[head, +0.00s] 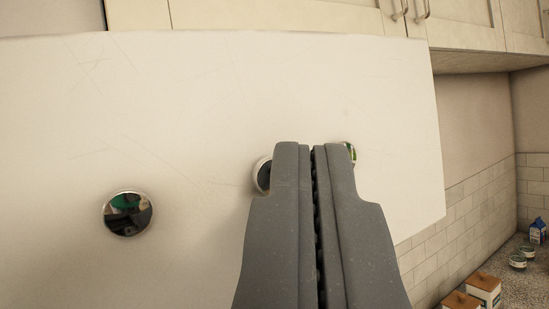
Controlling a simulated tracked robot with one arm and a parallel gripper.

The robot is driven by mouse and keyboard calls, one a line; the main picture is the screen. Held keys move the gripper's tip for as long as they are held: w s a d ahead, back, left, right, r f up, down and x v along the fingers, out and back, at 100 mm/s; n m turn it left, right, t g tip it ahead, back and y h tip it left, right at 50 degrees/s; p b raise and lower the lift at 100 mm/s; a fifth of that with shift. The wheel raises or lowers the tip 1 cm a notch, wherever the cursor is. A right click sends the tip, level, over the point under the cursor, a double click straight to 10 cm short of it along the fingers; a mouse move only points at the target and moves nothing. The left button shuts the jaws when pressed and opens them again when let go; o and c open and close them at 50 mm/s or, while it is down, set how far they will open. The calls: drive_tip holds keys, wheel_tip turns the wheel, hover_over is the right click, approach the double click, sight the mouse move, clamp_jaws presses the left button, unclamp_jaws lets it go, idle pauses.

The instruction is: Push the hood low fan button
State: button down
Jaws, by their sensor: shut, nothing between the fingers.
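The hood (200,110) is a large pale panel with light scratches that fills most of the head view. A round chrome button (127,214) shows fully at its lower left. A second round button (262,174) is partly hidden behind the left finger of my gripper. A third round button (350,152) peeks out past the right finger. I cannot tell from any label which is the low fan button. My gripper (312,148) is shut and empty, with its tips in front of the panel between the second and third buttons. Contact with the panel cannot be told.
Pale cabinets (470,25) with metal handles run above the hood. At the right, a tiled wall (455,215) meets a speckled counter (515,285) with canisters (484,289), cans (518,259) and a blue carton (538,231).

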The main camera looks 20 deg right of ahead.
drive_tip(key=shift+w, duration=0.2)
idle(0.3)
drive_tip(key=shift+s, duration=0.1)
drive_tip(key=shift+s+b, duration=0.55)
drive_tip(key=shift+b, duration=0.1)
drive_tip(key=s+b, duration=0.3)
drive_tip(key=s, duration=0.3)
drive_tip(key=shift+d+b, duration=0.25)
drive_tip(key=shift+b, duration=0.1)
